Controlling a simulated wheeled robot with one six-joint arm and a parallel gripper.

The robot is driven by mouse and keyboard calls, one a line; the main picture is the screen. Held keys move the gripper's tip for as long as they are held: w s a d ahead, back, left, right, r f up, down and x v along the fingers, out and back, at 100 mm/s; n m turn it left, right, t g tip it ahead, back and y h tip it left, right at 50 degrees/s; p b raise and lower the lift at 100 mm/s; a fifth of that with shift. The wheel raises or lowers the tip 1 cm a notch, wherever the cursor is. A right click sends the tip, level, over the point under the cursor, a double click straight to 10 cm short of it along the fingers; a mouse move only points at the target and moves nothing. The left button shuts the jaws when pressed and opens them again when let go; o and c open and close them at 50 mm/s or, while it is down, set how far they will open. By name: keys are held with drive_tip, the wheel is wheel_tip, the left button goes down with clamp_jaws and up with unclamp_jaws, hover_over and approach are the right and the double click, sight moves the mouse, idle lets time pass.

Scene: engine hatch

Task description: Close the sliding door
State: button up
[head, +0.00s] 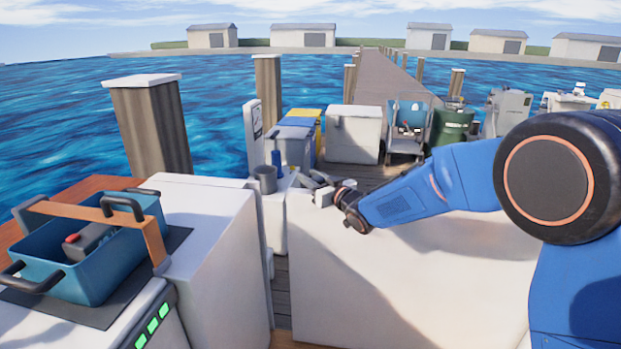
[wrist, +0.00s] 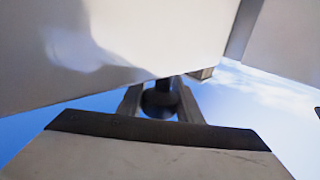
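A large white panel (head: 400,280), which looks like the sliding door, fills the lower right of the head view. A white surface (wrist: 130,40) fills the top of the wrist view; I cannot tell for certain that it is the same panel. My gripper (head: 322,192) is at the panel's upper left corner. In the wrist view my gripper's two fingers (wrist: 161,105) stand apart, with a dark rounded piece (wrist: 160,99) between them, perhaps a handle. I cannot tell whether they press on it.
A white cabinet (head: 215,240) stands left of the panel, across a narrow gap with planks below. A blue tote (head: 85,255) sits on a dark mat at the far left. A grey mug (head: 265,180) and white box (head: 353,134) stand behind. A wooden post (head: 150,125) rises at left.

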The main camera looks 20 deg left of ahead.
clamp_jaws()
drive_tip(key=s+a, duration=0.3)
drive_tip(key=a, duration=1)
drive_tip(key=shift+s+a+r, duration=0.15)
drive_tip(key=shift+a, duration=0.2)
drive_tip(key=o, duration=1)
unclamp_jaws()
drive_tip(key=shift+s+a, duration=0.1)
drive_tip(key=shift+a, duration=0.1)
drive_tip(key=shift+d, duration=0.1)
drive_tip(key=v, duration=1.7)
drive_tip(key=shift+d, duration=0.15)
